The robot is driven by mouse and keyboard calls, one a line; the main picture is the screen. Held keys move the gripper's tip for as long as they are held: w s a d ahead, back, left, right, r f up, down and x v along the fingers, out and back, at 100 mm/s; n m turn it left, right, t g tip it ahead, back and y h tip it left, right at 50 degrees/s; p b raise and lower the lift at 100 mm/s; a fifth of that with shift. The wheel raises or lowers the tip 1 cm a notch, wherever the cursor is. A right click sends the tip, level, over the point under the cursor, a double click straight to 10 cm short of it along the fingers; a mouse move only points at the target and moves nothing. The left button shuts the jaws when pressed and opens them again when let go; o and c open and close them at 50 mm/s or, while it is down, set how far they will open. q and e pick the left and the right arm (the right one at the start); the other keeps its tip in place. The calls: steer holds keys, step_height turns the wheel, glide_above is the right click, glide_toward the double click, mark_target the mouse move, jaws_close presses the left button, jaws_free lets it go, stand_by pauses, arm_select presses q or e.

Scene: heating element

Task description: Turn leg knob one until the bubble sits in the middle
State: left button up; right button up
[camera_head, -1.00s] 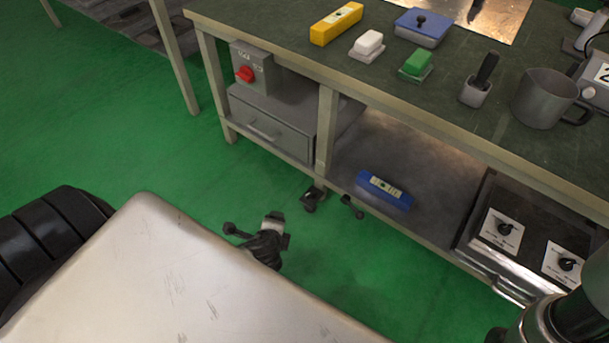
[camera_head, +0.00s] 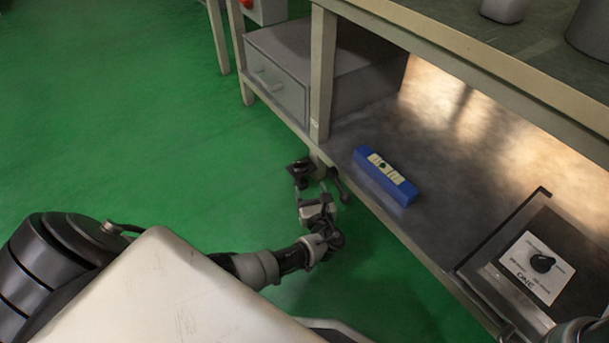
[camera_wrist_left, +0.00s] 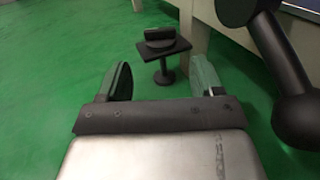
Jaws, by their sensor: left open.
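My left gripper (camera_head: 311,192) is open and empty beside the bench's near leg, low over the green floor. A dark knob with a square plate on a short stem (camera_head: 300,172) stands just beyond its fingertips. In the left wrist view the knob (camera_wrist_left: 162,47) shows ahead, between the two spread fingers of the gripper (camera_wrist_left: 161,78), apart from them. A blue spirit level (camera_head: 385,177) lies on the bench's lower shelf. Its pale window faces up, but the bubble's place is too small to tell. My right gripper is out of view.
A dark ball-ended handle (camera_head: 339,184) sits right of the knob; it looms close at right in the wrist view (camera_wrist_left: 276,60). The bench leg (camera_head: 322,75), grey drawer (camera_head: 277,86) and shelf edge bound the space. Green floor is open to the left.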

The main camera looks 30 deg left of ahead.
mark_target(301, 163)
arm_select(q)
steer(key=b+x, duration=0.5)
steer(key=x, duration=0.3)
steer(key=shift+w+a+f, duration=0.2)
steer(key=shift+w+a, duration=0.05)
steer(key=shift+a, duration=0.05)
steer(key=shift+w+a+r+b, duration=0.15)
steer(key=shift+w+a+b, duration=0.25)
steer(key=shift+a, duration=0.05)
steer(key=c, duration=0.6)
steer(key=shift+w+d+r+n, duration=0.1)
steer(key=shift+n, duration=0.2)
steer(key=shift+c, duration=0.2)
steer(key=shift+n+g+y, duration=0.5)
steer(key=shift+g+y, duration=0.3)
steer(key=shift+g, duration=0.1)
